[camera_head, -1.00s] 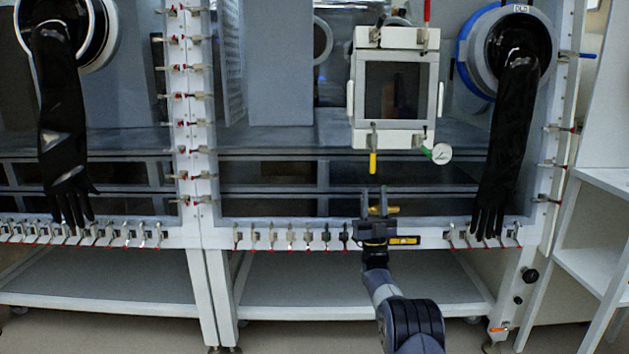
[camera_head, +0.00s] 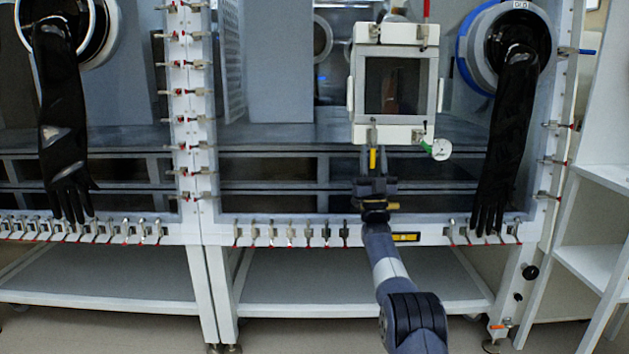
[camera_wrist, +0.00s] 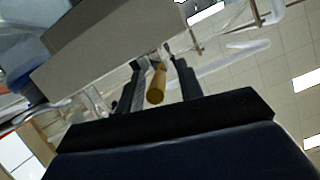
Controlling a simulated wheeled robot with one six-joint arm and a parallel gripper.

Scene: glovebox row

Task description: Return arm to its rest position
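My gripper (camera_head: 374,160) is raised in front of the glovebox, just below the small square antechamber door (camera_head: 394,136). Its fingers are apart, one on each side of the yellow latch handle (camera_head: 373,160) that hangs under the door. In the wrist view my gripper (camera_wrist: 160,72) shows the yellow handle (camera_wrist: 157,85) between its two fingers, with a visible gap at least on the right side. My arm reaches up from the lower right of the head view. Whether a finger touches the handle cannot be told.
Black gloves hang at the left (camera_head: 64,130) and right (camera_head: 505,140). Clamps (camera_head: 290,235) line the lower frame. A white shelf (camera_head: 598,180) stands at the right. The floor in front looks clear.

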